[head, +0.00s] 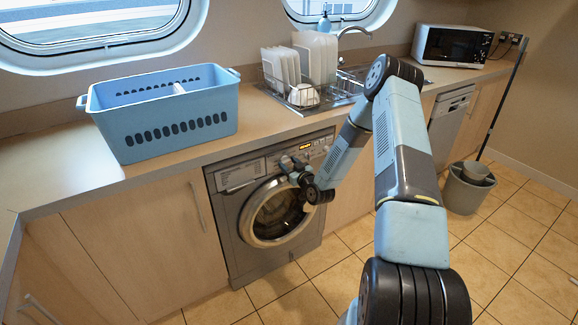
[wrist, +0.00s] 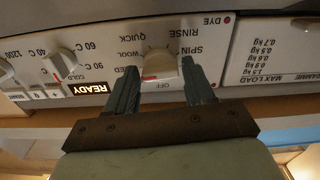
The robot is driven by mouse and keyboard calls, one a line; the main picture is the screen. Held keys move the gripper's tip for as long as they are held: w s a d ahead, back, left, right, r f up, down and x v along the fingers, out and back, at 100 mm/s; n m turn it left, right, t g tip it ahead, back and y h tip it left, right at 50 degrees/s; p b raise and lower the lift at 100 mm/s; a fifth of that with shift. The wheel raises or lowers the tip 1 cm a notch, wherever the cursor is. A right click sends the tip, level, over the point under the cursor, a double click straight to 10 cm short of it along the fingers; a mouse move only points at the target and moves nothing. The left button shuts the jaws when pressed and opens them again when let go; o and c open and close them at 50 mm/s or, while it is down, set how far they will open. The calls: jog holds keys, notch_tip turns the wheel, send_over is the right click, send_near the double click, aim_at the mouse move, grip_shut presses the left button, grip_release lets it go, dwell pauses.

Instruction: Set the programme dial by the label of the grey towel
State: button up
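The programme dial (wrist: 158,64) is a pale round knob on the washing machine (head: 229,212), upside down in the wrist view. Its printed labels include OFF, WOOL, QUICK, SPIN, RINSE and DYE. A red mark shows at the dial's edge close to OFF. My gripper (wrist: 159,72) is open, one finger on each side of the dial, with a narrow gap showing on both sides. In the head view my gripper (head: 294,168) is at the machine's control panel and covers the dial. No grey towel or towel label can be made out.
The blue basket (head: 170,135) on the counter holds something white. A dish rack (head: 293,96) stands above the machine. The tiled floor is clear in front.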

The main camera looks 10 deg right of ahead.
jog(key=shift+o, duration=1.3)
jog(key=v, duration=1.3)
jog(key=shift+s, duration=0.35)
jog(key=shift+d, duration=0.1)
